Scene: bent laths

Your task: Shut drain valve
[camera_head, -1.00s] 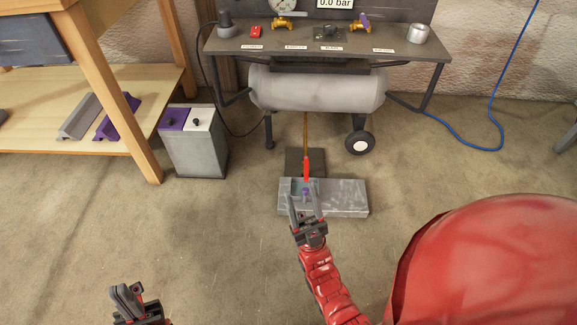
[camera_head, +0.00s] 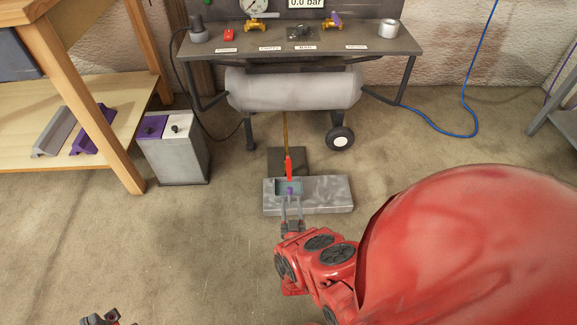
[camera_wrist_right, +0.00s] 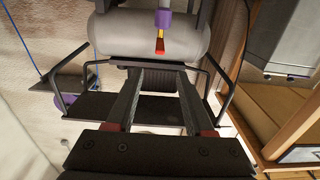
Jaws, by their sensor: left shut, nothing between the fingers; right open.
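Below the grey tank (camera_head: 293,88) a thin brass pipe (camera_head: 286,130) runs down to a red lever-like part (camera_head: 289,167), which I take to be the drain valve. A small purple piece (camera_head: 290,191) is at its lower end, over a grey tray (camera_head: 330,194) on the floor. In the right wrist view a purple part (camera_wrist_right: 163,20) with a red and yellow end shows ahead of the fingers. My left gripper (camera_head: 102,318) is shut and empty, partly cut off at the bottom edge.
A bench (camera_head: 385,42) with gauge, brass valves and a red block stands over the tank. A wheel (camera_head: 340,139) is beside the pipe. A grey bin (camera_head: 178,160) and a wooden shelf (camera_head: 75,165) stand left. Open floor lies in front.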

